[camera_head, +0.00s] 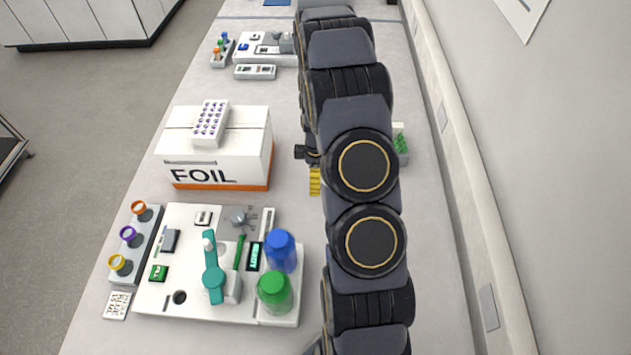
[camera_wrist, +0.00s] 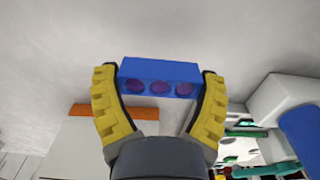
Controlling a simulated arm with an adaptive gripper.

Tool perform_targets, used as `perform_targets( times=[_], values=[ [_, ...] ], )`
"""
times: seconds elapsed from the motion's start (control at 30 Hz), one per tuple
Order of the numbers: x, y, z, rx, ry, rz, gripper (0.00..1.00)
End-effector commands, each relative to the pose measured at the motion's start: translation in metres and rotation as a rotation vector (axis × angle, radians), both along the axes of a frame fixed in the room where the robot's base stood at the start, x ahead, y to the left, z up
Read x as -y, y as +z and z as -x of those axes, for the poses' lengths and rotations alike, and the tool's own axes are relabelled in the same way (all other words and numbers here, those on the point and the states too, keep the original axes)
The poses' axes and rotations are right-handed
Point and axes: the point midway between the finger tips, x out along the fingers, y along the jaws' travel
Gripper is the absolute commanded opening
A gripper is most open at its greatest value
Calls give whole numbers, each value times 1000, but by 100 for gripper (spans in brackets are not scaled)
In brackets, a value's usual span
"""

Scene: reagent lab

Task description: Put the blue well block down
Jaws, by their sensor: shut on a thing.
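The blue well block (camera_wrist: 158,70) has a row of purple round wells and shows in the wrist view. My gripper (camera_wrist: 160,82) has its two yellow fingers closed on the block's two ends. The pale bench top fills the view behind the block; I cannot tell whether the block touches it. In the head view my arm hides the block, and one yellow finger (camera_head: 314,181) of my gripper shows beside the arm, right of the FOIL box.
A white FOIL box (camera_head: 222,160) carries a purple-dotted rack (camera_head: 210,122). A white board (camera_head: 188,299) holds blue (camera_head: 281,251) and green (camera_head: 274,292) bottles. A green-dotted block (camera_head: 401,146) stands right of my arm, by the wall. Bench beside the box looks clear.

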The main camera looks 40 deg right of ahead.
Motion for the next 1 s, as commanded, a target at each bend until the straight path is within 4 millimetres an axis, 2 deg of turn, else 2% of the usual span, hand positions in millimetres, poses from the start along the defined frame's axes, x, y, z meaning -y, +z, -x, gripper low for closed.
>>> perform_targets(
  times=[0.17, 0.4, 0.73, 0.77, 0.8, 1.0],
  values=[
    [3, -9, -4, -4, 0, -3, 42],
    [3, -40, -3, -6, 0, -5, 42],
    [3, -42, -5, -3, 0, -3, 42],
    [3, -42, -5, -3, 0, -3, 84],
    [3, -42, -5, -2, 0, -2, 100],
    [3, -42, -5, -2, 0, -2, 100]
  ],
)
